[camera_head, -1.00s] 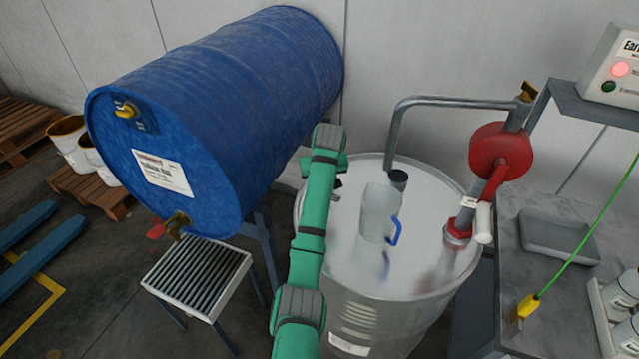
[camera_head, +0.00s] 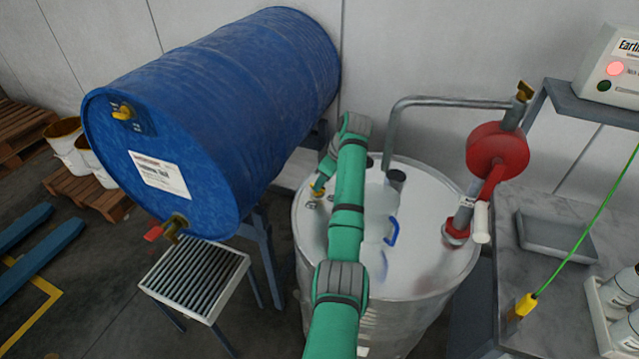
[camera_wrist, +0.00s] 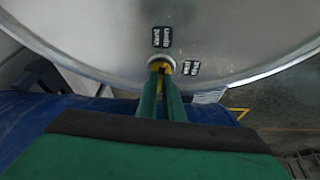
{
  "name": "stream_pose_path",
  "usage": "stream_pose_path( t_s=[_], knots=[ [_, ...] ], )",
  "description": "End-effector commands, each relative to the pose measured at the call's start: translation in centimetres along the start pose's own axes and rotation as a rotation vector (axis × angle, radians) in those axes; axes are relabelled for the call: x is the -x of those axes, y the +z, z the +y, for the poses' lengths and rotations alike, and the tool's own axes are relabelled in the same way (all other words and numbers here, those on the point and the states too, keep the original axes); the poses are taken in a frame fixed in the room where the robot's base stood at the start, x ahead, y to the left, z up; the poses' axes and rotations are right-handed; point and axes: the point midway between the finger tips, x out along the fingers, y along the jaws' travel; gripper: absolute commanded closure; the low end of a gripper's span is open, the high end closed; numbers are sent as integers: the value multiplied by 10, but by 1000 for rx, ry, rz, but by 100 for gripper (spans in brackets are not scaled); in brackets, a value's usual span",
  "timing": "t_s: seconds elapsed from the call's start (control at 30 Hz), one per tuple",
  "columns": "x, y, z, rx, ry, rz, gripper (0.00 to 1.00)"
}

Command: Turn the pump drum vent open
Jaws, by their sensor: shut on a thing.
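The pump drum (camera_head: 425,265) is a pale metal drum with a red hand pump (camera_head: 497,150) on its lid. Its vent has a small yellow handle (camera_wrist: 160,67) in a round fitting near the lid's edge, seen in the wrist view. My gripper (camera_wrist: 161,77) is shut on that handle. In the head view my gripper (camera_head: 318,186) shows as a small tip over the lid's left side, beside my green arm. Two small dark labels lie on the lid: one (camera_wrist: 162,37) straight beyond the vent, one (camera_wrist: 191,68) to its right. The arm hides part of the lid.
A clear jug (camera_head: 378,205) with a blue handle (camera_head: 392,232) stands on the lid, right of my arm. A blue drum (camera_head: 220,100) lies on a stand at left, above a slatted grate (camera_head: 195,278). A bench (camera_head: 535,265) with a grey tray stands at right.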

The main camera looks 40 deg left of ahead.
Motion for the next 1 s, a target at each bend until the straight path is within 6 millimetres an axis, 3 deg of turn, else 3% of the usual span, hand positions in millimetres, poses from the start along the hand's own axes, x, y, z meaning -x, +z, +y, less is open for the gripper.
stream_pose_path(
  t_s=[0.3,0.83,0.9,1.0],
  knots=[
    [1,-2,1,105,-43,0,100],
    [1,-3,1,124,-49,2,100],
    [1,-3,1,124,-48,2,76],
    [0,-2,1,123,-49,1,74]
  ],
)
